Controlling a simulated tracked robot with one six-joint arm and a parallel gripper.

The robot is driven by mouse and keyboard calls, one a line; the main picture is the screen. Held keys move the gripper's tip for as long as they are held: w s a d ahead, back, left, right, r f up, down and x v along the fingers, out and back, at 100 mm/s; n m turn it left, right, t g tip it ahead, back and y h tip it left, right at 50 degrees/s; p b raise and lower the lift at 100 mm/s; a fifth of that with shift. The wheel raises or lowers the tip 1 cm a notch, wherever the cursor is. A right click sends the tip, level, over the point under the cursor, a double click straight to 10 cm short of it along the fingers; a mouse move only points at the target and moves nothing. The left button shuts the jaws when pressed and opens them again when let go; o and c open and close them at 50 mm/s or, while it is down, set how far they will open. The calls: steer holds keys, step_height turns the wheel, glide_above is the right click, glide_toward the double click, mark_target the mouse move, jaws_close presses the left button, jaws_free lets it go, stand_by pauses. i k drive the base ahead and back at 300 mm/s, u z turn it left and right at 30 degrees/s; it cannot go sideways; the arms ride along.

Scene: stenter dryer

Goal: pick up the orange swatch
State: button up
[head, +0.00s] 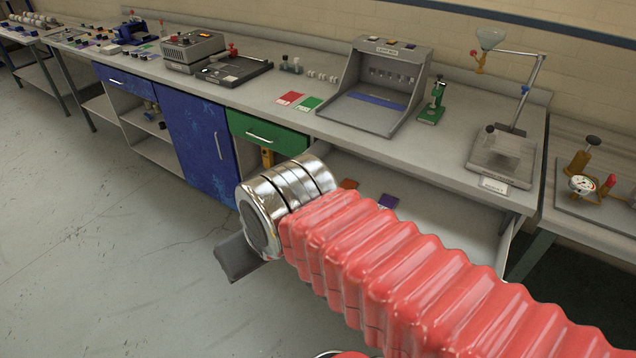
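A small orange swatch (349,183) lies on a pale surface (450,222) below the bench top, which looks like a shelf or pulled-out drawer. It shows just past the chrome end of my arm, and part of it may be hidden. A purple swatch (388,201) lies to its right on the same surface. My gripper (238,258) shows only as a dark grey part below the chrome wrist, left of and nearer than the orange swatch. It appears apart from the swatch. Its fingertips and anything between them cannot be made out.
My red ribbed arm covers the lower right. On the bench (330,128) above lie a red card (289,98) and a green card (309,103), beside a grey light box (375,95) and a green stand (433,102). Blue and green cabinet fronts stand left. The floor at left is clear.

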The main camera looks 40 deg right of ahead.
mark_target(348, 184)
steer(key=u, duration=0.05)
steer(key=i, duration=0.75)
steer(key=z, duration=0.65)
steer(key=i, duration=0.85)
steer(key=z, duration=0.65)
